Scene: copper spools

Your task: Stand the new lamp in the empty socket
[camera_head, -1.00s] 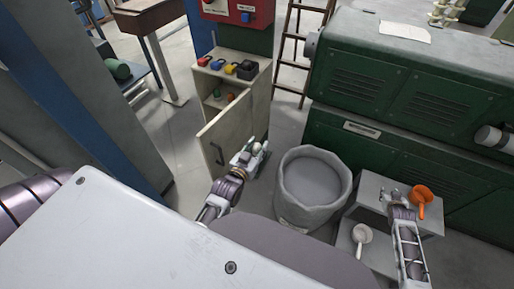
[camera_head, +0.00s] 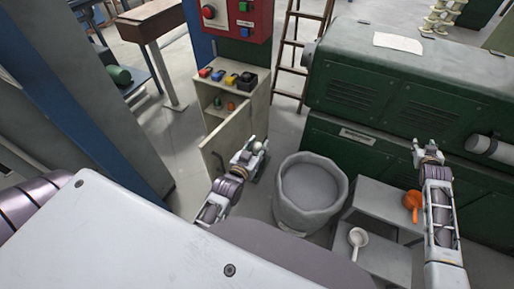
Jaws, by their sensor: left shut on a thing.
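My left gripper (camera_head: 252,154) is in front of the open cabinet, left of the grey bucket. It is shut on a small pale rounded thing (camera_head: 258,146), which looks like the lamp; the fingers hide much of it. I cannot make out which spot is the empty socket. My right gripper (camera_head: 428,152) is raised in front of the green machine, with its fingers apart and nothing between them.
The cabinet (camera_head: 258,105) has coloured items on top and small items inside; its door stands open. A grey bucket (camera_head: 345,190) stands in the middle. The green machine (camera_head: 440,105) fills the right back.

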